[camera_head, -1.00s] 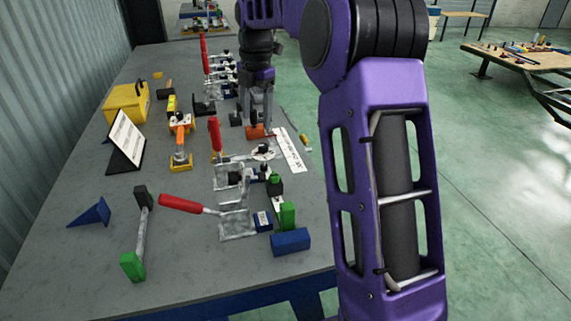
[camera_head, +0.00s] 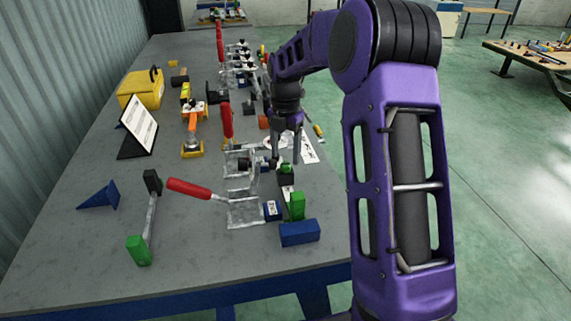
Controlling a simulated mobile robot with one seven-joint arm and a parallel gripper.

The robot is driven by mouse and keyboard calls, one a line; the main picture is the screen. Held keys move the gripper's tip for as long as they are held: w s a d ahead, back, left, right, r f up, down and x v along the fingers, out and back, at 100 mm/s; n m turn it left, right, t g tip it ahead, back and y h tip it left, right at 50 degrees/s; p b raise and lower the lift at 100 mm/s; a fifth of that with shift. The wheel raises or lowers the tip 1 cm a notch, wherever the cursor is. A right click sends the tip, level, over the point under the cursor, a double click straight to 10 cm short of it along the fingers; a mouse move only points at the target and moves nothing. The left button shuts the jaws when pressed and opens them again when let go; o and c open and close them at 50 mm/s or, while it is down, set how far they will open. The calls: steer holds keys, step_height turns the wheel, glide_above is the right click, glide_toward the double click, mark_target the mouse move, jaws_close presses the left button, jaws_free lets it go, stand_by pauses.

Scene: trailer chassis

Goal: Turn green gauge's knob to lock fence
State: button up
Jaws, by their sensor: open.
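A small green and black block-like device (camera_head: 287,174), possibly the green gauge, stands near the right edge of the grey table, behind a bright green block (camera_head: 297,206). Its green top shows; a knob cannot be made out at this size. My gripper (camera_head: 287,160) points down, open, directly at this device, with one finger on either side of its top in the picture. Whether the fingers touch it cannot be told. A fence cannot be picked out for certain.
Toggle clamps with red handles (camera_head: 188,188) stand left of the gripper. A blue block (camera_head: 299,233) lies in front. A bar with a green end (camera_head: 138,250), a blue wedge (camera_head: 99,195), a sign (camera_head: 138,128) and a yellow box (camera_head: 141,88) are further left.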

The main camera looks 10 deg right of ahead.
mark_target(285, 164)
steer(key=shift+f, duration=1.7)
jaws_close()
